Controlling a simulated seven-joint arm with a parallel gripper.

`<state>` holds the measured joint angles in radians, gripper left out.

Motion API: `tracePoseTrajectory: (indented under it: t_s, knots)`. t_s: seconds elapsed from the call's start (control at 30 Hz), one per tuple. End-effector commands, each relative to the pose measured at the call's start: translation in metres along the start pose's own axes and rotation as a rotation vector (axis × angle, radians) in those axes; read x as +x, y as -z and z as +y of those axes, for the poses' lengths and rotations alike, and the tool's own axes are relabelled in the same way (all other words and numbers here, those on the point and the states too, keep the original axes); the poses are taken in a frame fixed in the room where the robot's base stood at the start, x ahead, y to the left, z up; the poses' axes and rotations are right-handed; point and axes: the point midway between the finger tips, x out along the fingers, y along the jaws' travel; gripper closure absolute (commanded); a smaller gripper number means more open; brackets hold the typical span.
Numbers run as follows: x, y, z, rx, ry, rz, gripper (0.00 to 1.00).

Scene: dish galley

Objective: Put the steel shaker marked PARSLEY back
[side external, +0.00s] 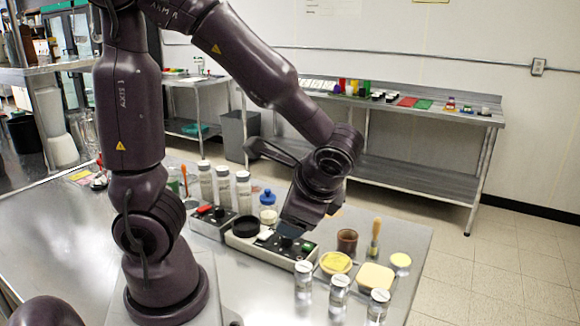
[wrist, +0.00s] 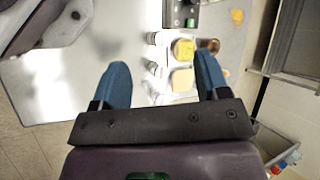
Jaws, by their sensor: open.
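Three steel shakers with pale labels stand in a row at the front right of the steel table: left (side external: 303,281), middle (side external: 338,291) and right (side external: 377,306). Their labels are too small to read, so I cannot tell which is marked PARSLEY. Three taller pale-capped containers (side external: 223,188) stand at the back left, also unreadable. My gripper (side external: 291,229) is above the black-and-white holder unit (side external: 303,266), behind the shakers. In the wrist view its blue fingers (wrist: 163,80) are spread and empty, with the shaker row (wrist: 152,67) farther below, between them.
A yellow-topped tub (side external: 336,262), a pale yellow tub (side external: 376,276), a brown cup (side external: 347,240), a brush (side external: 376,238) and a yellow lid (side external: 401,260) crowd the right side. A blue-topped jar (side external: 268,207) stands behind the holder. The table's front left is clear.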

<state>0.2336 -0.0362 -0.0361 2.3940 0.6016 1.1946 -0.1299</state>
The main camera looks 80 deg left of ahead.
Motion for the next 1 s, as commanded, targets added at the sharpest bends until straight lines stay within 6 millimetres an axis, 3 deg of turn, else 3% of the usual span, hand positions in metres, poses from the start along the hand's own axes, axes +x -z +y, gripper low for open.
tracePoseTrajectory:
  t_s: [0.2, 0.43, 0.6, 1.0]
  knots:
    - [-0.041, -0.023, 0.000, -0.339, -0.279, 0.372, 0.31]
    - [-0.079, -0.037, -0.005, -0.560, -0.427, 0.683, 0.31]
    - [-0.089, -0.041, -0.006, -0.608, -0.458, 0.760, 0.31]
    - [-0.089, -0.040, -0.006, -0.608, -0.459, 0.760, 0.31]
